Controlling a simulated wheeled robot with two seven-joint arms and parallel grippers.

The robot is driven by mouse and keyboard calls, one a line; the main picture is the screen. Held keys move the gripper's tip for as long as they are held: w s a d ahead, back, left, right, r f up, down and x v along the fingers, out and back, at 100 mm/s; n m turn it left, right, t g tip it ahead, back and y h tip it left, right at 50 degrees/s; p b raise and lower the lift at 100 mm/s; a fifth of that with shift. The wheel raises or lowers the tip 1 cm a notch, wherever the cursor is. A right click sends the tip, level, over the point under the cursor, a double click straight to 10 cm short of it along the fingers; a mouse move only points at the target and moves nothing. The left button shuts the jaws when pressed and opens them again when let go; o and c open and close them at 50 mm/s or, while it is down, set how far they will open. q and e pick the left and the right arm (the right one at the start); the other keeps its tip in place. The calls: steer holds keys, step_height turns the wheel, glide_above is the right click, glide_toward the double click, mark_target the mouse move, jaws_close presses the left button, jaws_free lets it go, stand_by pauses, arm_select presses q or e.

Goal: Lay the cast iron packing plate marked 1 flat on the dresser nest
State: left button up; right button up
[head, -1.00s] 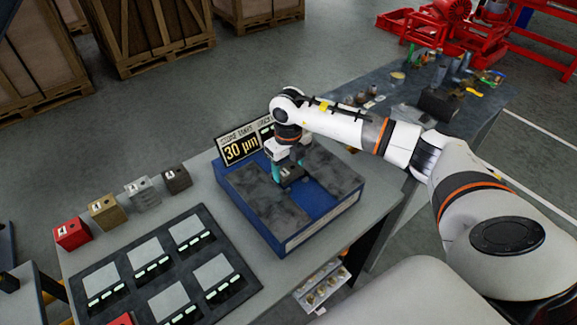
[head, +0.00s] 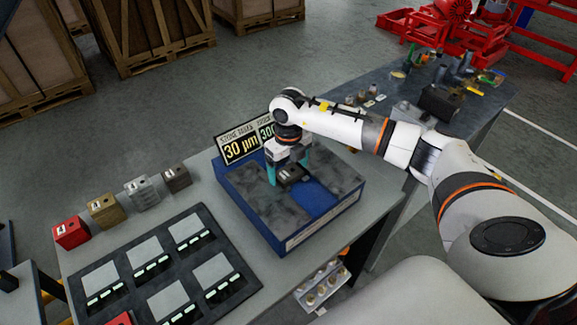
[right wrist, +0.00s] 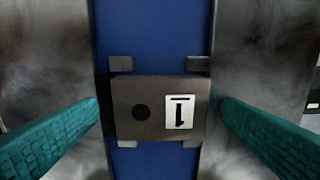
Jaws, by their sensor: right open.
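The packing plate (head: 292,176) is a dark grey block with a round hole and a white label marked 1. It lies between the two grey stone slabs of the blue dresser (head: 315,203). In the right wrist view the plate (right wrist: 155,92) sits square among small grey corner tabs (right wrist: 120,62) over the blue strip, and looks flat. My right gripper (head: 288,171) is open above the dresser, its teal fingers on either side of the plate with gaps. The plate's underside is hidden. My left gripper is not in view.
A "30 µm" sign (head: 241,148) stands behind the dresser. Red, brass, silver and dark blocks (head: 104,209) line the table's left back. A dark tray (head: 128,248) with pale square pads lies front left. A grey bench (head: 477,115) with tools stands at back right.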

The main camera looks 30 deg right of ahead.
steer(key=shift+r, duration=0.3)
step_height(320, 180, up, 12)
steer(key=b, duration=0.3)
steer(key=shift+f+b, duration=0.25)
steer(key=shift+b, duration=0.05)
step_height(320, 180, up, 6)
steer(key=p, duration=0.4)
